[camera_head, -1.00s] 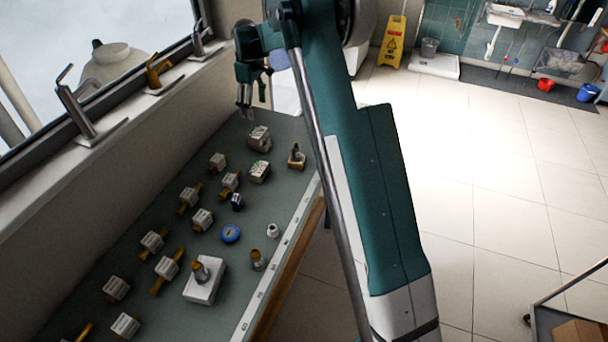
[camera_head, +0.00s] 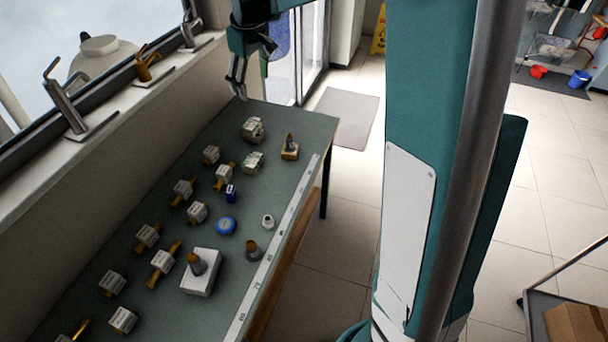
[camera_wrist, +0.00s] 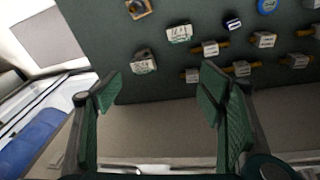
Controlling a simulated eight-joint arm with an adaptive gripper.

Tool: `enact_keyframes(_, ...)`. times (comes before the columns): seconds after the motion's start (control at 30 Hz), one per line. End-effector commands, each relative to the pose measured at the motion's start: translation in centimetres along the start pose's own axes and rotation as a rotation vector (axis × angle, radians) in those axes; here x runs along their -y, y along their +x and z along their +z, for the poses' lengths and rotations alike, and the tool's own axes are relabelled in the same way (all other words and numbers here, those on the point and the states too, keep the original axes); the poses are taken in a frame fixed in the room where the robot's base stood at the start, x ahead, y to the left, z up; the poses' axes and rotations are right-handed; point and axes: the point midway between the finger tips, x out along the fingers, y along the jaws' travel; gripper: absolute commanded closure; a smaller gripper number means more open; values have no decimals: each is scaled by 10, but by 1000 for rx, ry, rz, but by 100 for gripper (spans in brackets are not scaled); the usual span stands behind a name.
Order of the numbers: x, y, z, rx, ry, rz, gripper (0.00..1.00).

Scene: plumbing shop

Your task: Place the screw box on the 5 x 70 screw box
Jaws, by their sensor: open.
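Two small white boxes with dark print stand near the far end of the green-grey table. One (camera_head: 253,130) is nearer the far edge; the wrist view shows it too (camera_wrist: 144,63). The other (camera_head: 252,162) is a little nearer the head camera; it also shows in the wrist view (camera_wrist: 179,33). The print is too small to tell which is the 5 x 70 screw box. My gripper (camera_head: 238,88) is above the table's far left corner, apart from both boxes. In the wrist view my gripper (camera_wrist: 160,88) is open, with nothing between its fingers.
A brass-coloured fitting on a small block (camera_head: 290,150) stands right of the boxes. Several labelled white blocks, some with brass fittings, a blue tape roll (camera_head: 225,226) and a larger white box (camera_head: 200,273) cover the nearer table (camera_head: 180,222). A wall and window ledge border its left.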

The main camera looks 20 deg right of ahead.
Motion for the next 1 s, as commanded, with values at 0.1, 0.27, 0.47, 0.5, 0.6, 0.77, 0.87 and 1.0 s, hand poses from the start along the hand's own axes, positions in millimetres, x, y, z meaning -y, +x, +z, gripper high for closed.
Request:
enact_keyframes(0.1,12,-18,18,-19,27,11,32)
enact_keyframes(0.27,27,-39,41,-45,63,24,32)
enact_keyframes(0.47,47,-61,72,-78,110,40,32)
enact_keyframes(0.5,51,-65,78,-84,119,43,32)
enact_keyframes(0.6,61,-74,93,-101,142,50,32)
enact_keyframes(0.77,77,-87,119,-128,179,60,32)
enact_keyframes(0.87,88,-93,136,-145,202,66,32)
enact_keyframes(1.0,102,-100,159,-170,234,74,32)
